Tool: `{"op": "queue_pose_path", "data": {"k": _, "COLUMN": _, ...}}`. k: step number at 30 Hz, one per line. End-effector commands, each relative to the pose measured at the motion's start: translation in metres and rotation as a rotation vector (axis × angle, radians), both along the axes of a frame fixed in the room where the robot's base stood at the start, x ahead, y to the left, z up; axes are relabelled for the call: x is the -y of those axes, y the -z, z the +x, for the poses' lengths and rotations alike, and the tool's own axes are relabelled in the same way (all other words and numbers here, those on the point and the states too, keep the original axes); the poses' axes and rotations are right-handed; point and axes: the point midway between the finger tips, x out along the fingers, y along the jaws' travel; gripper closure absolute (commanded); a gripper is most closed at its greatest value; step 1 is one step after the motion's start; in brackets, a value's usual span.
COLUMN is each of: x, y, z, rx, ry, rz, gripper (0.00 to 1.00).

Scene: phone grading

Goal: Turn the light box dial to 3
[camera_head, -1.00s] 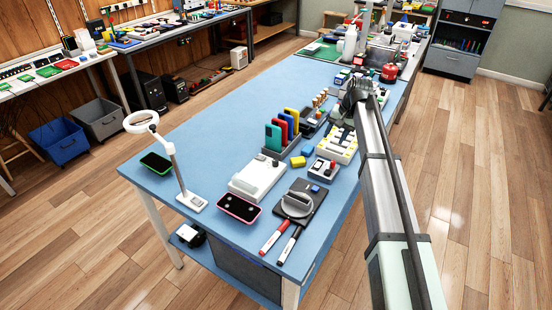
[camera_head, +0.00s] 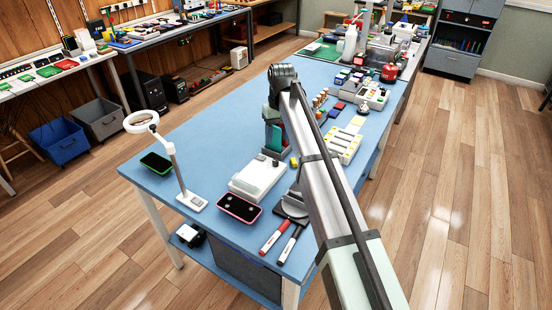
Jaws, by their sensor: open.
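The light box looks to be the flat white box (camera_head: 252,181) on the near part of the blue table. A small dark knob, perhaps its dial (camera_head: 275,163), shows at its far right corner; its setting is too small to read. My gripper (camera_head: 273,148) hangs from my bent wrist just beyond the box's far edge, near that knob. Its fingers are dark and small against the things behind, and seem open and empty. I cannot tell whether they touch the knob.
Two markers (camera_head: 281,240) lie at the near edge. My arm hides the phone rack and part of the grey round piece (camera_head: 292,205). The table's left middle is clear.

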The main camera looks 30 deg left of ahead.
Motion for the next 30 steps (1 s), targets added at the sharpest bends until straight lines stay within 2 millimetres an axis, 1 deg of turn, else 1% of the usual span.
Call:
{"op": "queue_pose_path", "data": {"k": 1, "x": 0.001, "y": 0.01, "z": -0.001, "rx": -0.001, "ry": 0.0, "rz": -0.002, "gripper": 0.5}}
{"op": "queue_pose_path", "data": {"k": 9, "x": -0.001, "y": 0.058, "z": -0.003, "rx": -0.001, "ry": 0.002, "rz": 0.0, "gripper": 0.5}}
{"op": "queue_pose_path", "data": {"k": 15, "x": -0.002, "y": 0.085, "z": -0.004, "rx": -0.001, "ry": 0.002, "rz": 0.001, "gripper": 0.5}}
{"op": "queue_pose_path", "data": {"k": 22, "x": -0.003, "y": 0.1, "z": -0.004, "rx": 0.0, "ry": 0.003, "rz": 0.002, "gripper": 0.5}}
{"op": "queue_pose_path", "data": {"k": 30, "x": -0.003, "y": 0.102, "z": -0.004, "rx": 0.0, "ry": 0.003, "rz": 0.002, "gripper": 0.5}}
